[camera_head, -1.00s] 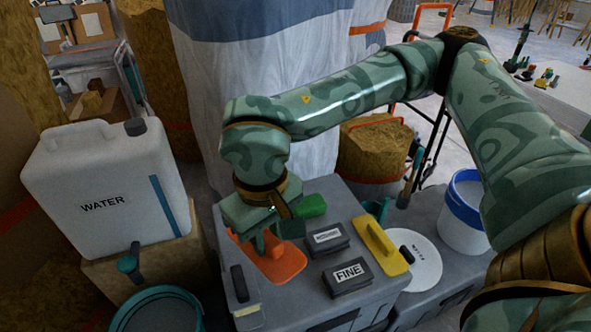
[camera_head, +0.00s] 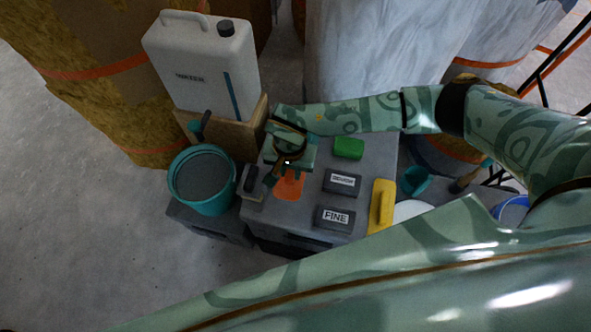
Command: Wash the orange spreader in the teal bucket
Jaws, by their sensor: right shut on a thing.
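The orange spreader (camera_head: 290,187) is on or just above the grey box top (camera_head: 300,213), partly hidden under my right gripper (camera_head: 287,174). The right gripper is over it, seen from above, and is shut on the spreader; the fingertips are mostly hidden. The teal bucket (camera_head: 203,180) stands left of the grey box, with dark grey contents inside its rim. My left gripper is not in view.
On the box lie a green block (camera_head: 348,148), two dark labelled blocks (camera_head: 342,183), (camera_head: 334,217) and a yellow tool (camera_head: 382,205). A dark-handled tool (camera_head: 254,184) is at the left edge. A white water jug (camera_head: 205,65) stands behind the bucket. Floor at left is clear.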

